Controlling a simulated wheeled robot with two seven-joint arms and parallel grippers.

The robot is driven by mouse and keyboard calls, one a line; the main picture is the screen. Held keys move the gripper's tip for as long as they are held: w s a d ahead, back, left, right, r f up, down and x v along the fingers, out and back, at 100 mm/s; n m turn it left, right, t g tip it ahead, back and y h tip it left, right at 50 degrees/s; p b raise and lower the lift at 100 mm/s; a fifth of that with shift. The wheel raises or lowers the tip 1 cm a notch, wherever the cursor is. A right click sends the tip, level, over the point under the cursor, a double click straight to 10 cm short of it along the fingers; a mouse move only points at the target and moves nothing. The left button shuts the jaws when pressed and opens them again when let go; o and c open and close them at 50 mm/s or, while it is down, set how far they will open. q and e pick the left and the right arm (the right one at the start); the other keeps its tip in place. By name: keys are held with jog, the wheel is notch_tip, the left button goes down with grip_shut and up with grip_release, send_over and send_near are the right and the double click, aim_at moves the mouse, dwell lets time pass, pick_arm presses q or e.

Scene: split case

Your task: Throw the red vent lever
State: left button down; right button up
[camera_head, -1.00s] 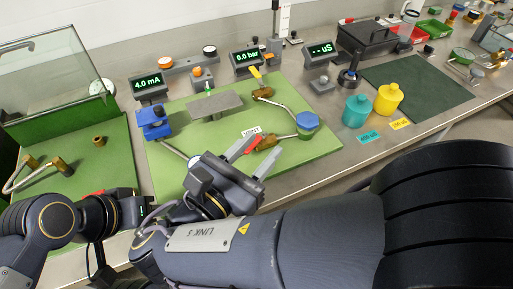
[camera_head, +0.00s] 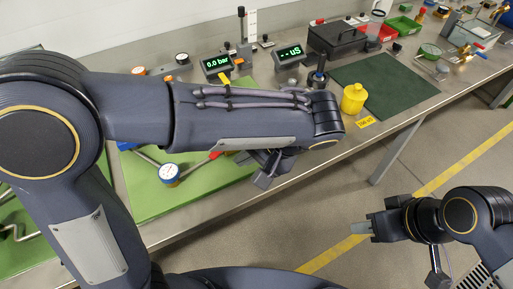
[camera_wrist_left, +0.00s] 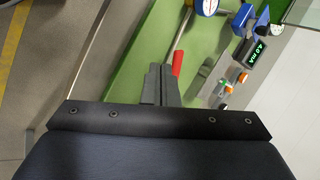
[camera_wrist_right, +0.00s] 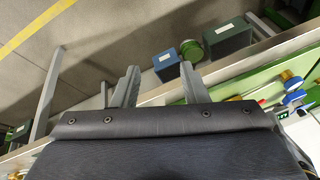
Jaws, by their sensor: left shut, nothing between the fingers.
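The red vent lever (camera_head: 215,155) shows on the green board just below my left forearm, which hides the valve around it. In the left wrist view the red lever (camera_wrist_left: 177,63) stands close beside the fingertips; I cannot tell whether they touch. My left gripper (camera_head: 264,178) is shut and empty, partly hidden under its own wrist in the head view; its fingers (camera_wrist_left: 160,84) are together in the left wrist view. My right gripper (camera_head: 364,229) is out over the floor at the lower right, away from the bench. Its fingers (camera_wrist_right: 160,78) are apart and empty.
A blue-rimmed gauge (camera_head: 170,172) stands left of the lever on the green board (camera_head: 150,200). A yellow bottle (camera_head: 353,99) stands beyond my left wrist, near a dark green mat (camera_head: 400,85). Displays (camera_head: 216,65) line the back. Floor right of the bench is open.

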pick_arm(q)
jog(key=d+t+y, duration=0.1)
jog(key=d+t, duration=0.1)
jog(key=d, duration=0.4)
jog(key=shift+m, duration=0.3)
jog(key=x, duration=1)
jog(key=shift+a+r+p, duration=0.1)
jog(key=shift+a+p, duration=0.2)
jog(key=shift+p, duration=0.1)
jog(key=shift+w+a+r+p, duration=0.1)
jog(key=shift+w+a+p, duration=0.2)
jog(key=shift+a, duration=0.25)
jog(key=shift+w+a+r+p, duration=0.15)
jog(key=shift+w+a, duration=0.2)
jog(key=shift+a, duration=0.2)
jog(key=shift+w+a+f, duration=0.1)
jog(key=shift+w+a, duration=0.2)
jog(key=shift+a, duration=0.25)
pick_arm(e)
jog(key=r+m+t, duration=0.1)
jog(key=m, duration=0.1)
jog(key=d+r+m+t, duration=0.1)
jog(key=r+m, duration=0.1)
jog(key=shift+d+r+t+y, duration=0.2)
jog(key=shift+t+y, duration=0.1)
jog(key=shift+y, duration=0.1)
jog(key=shift+f, duration=0.15)
